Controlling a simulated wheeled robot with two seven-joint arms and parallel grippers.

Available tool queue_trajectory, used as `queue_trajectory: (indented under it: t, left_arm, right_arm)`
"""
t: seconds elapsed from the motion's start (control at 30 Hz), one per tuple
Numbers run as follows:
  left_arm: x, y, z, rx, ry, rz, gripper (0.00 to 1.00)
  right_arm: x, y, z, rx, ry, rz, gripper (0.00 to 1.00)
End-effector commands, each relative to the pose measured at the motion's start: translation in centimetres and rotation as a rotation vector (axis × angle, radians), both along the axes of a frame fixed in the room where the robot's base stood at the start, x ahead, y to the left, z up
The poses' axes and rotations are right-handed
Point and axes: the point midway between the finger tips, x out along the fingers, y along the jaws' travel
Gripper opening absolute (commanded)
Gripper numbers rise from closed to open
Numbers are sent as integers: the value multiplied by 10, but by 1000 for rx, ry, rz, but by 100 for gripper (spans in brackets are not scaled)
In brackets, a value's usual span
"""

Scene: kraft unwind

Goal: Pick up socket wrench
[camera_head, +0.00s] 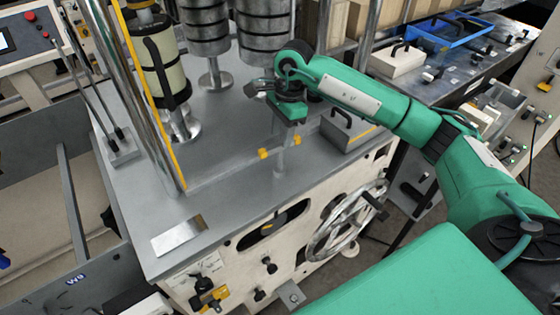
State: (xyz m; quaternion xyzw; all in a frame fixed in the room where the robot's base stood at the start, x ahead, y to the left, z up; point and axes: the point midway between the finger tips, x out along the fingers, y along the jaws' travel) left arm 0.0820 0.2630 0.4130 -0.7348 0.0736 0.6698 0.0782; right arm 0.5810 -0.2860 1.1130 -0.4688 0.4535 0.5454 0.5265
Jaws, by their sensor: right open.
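I cannot make out a socket wrench for certain anywhere in the head view. My right gripper (256,88) is at the end of the green arm that comes in from the right. It is open, and I see nothing held in it. It hangs above the grey machine top, in front of the dark ringed rolls. My left gripper is not in view.
Dark ringed rolls (264,42) and a cream roll (160,72) stand on the grey machine top (225,165). A grey box (347,130) with a handle sits right of the gripper. A handwheel (345,222) is on the front. A blue tray (447,36) lies on the back-right bench.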

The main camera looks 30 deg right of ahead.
Motion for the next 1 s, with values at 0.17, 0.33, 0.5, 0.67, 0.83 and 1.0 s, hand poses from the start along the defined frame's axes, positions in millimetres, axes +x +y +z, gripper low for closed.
queue_trajectory:
  t: [0.17,0.33,0.5,0.67,0.83,1.0]
  left_arm:
    - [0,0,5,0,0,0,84]
    - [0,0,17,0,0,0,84]
    - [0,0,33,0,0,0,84]
    - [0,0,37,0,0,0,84]
    - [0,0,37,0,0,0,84]
    - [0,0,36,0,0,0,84]
  right_arm:
    - [0,2,-13,1,0,1,44]
    - [1,2,-24,1,3,-1,44]
    - [3,3,-45,1,4,0,44]
    - [3,5,-63,0,1,0,44]
    - [4,5,-67,1,-2,1,44]
    - [4,5,-66,0,-1,1,30]
